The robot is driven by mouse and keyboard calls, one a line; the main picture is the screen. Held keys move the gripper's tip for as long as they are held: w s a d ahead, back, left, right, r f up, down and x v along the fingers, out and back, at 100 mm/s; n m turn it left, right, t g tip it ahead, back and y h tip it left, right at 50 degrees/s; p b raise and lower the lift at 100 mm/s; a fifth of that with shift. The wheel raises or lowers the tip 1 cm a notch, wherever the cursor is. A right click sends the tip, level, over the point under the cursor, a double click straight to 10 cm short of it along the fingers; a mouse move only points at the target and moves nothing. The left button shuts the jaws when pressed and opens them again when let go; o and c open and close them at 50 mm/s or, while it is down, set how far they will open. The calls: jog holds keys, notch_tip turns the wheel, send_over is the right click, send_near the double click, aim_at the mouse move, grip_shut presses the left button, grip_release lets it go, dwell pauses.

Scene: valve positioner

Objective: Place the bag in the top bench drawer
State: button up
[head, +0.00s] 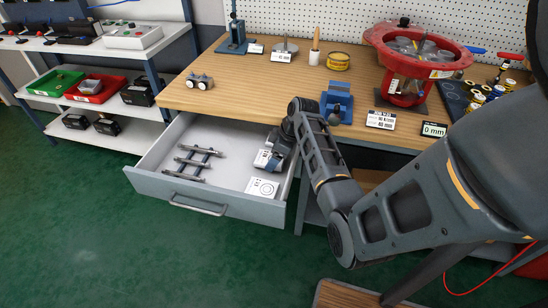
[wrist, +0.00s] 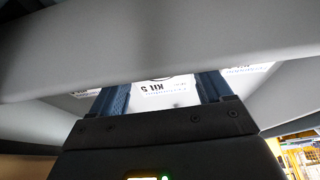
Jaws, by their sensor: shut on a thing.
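The top bench drawer (head: 236,207) is pulled open below the bench top. My gripper (head: 270,160) is inside the right rear part of the drawer opening, pointing down. It is shut on the bag (head: 261,158), which shows as a small white shape beside the fingers. In the wrist view the bag (wrist: 165,92) is white with an upside-down label reading "KIT 5", between the two blue fingers (wrist: 164,98). The bag's lower edge is hidden, so I cannot tell whether it touches the drawer floor.
In the drawer lie a dark rack-like frame (head: 192,163) at left and a white printed card (head: 263,188) at front right. Free drawer floor lies between them. The wooden bench top (head: 240,90) overhangs the drawer's rear; a blue vise-like block (head: 337,101) stands near its edge.

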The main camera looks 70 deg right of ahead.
jog(key=shift+f, duration=0.5)
jog(key=o, duration=1)
jog(key=shift+f, duration=0.1)
jog(key=shift+c, duration=0.2)
jog(key=v, duration=1.2)
